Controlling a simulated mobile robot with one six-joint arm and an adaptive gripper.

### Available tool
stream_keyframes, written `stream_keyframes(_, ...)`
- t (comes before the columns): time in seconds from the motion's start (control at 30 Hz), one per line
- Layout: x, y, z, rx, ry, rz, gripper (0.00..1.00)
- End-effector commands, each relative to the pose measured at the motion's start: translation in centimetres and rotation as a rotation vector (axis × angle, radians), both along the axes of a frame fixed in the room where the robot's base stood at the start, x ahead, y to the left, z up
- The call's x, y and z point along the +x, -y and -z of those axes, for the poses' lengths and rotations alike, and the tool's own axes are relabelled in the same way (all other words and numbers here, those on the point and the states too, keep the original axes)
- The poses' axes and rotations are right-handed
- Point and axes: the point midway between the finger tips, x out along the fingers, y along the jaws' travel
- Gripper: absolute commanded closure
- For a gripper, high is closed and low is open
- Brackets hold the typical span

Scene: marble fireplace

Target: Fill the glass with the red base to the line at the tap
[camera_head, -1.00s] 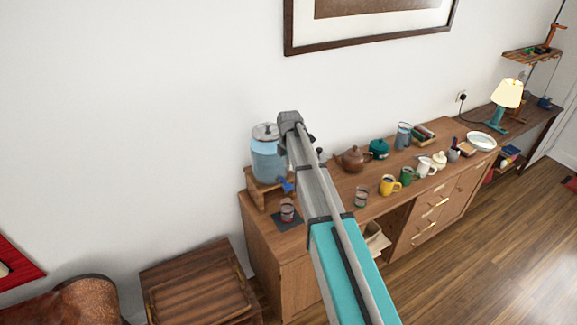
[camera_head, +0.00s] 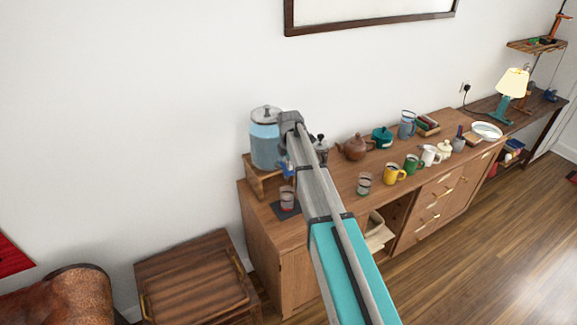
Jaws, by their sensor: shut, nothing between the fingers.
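The glass with the red base (camera_head: 287,200) stands upright on a dark mat at the left end of the sideboard. The dispenser (camera_head: 264,148), a clear jar of blue-tinted water with a grey lid, stands behind it on a wooden stand (camera_head: 256,181). The blue tap (camera_head: 287,169) is at the dispenser's lower right, above the glass and partly hidden by my arm. My gripper (camera_head: 291,122) is shut and empty, in front of the jar's upper right side. Its fingertips are hard to make out. The glass's line and any water in it are too small to tell.
A second glass (camera_head: 364,184) stands to the right on the sideboard (camera_head: 262,228). A dark pot (camera_head: 320,147) is close behind my arm.

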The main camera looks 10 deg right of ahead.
Motion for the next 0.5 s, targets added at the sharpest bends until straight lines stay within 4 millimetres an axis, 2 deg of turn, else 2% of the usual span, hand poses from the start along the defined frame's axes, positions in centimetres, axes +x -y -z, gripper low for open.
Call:
stream_keyframes(0.03, 0.01, 0.02, 0.65, 0.0, 0.0, 0.0, 1.0)
stream_keyframes(0.2, 0.0, 0.03, 1.27, 0.0, 0.0, 0.0, 1.0)
stream_keyframes(0.5, -0.01, 0.05, 1.43, 0.0, 0.0, 0.001, 1.0)
